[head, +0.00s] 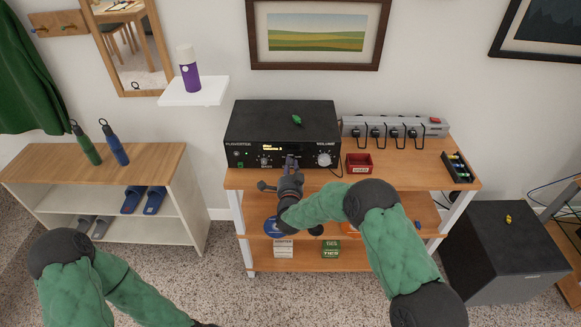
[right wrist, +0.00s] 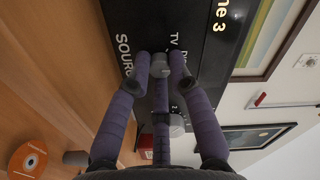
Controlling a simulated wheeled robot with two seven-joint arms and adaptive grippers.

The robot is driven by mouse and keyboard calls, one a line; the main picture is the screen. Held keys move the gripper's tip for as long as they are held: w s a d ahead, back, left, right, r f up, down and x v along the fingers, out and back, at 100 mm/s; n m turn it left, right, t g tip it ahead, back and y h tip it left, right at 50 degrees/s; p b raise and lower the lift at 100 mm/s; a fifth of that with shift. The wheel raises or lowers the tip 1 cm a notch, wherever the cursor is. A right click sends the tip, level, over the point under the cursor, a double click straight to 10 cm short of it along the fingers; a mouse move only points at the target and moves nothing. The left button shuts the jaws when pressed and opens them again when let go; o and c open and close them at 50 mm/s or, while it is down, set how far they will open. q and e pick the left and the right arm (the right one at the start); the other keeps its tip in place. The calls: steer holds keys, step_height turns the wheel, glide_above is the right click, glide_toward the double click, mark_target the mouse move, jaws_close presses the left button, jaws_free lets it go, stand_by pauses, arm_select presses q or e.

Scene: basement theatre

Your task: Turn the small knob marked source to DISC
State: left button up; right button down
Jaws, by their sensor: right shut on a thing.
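The black amplifier (head: 282,122) stands on the wooden shelf unit, with a lit display and a row of controls on its front. My right gripper (head: 291,161) is at the front panel, right of the middle. In the right wrist view its fingers are shut on a small grey knob (right wrist: 160,66) beside the lettering SOURC, cut off by a finger. TV and part of another label show near the knob. Its pointer cannot be made out. Another grey knob (right wrist: 177,122) sits behind the fingers. My left arm enters at lower left; its gripper is out of frame.
A large volume knob (head: 325,160) is right of my gripper. A red box (head: 359,163), a power strip with several plugs (head: 394,128) and a black tray (head: 457,167) share the shelf top.

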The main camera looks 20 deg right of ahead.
steer(key=c, duration=1.1)
jaws_free()
steer(key=v, duration=1.2)
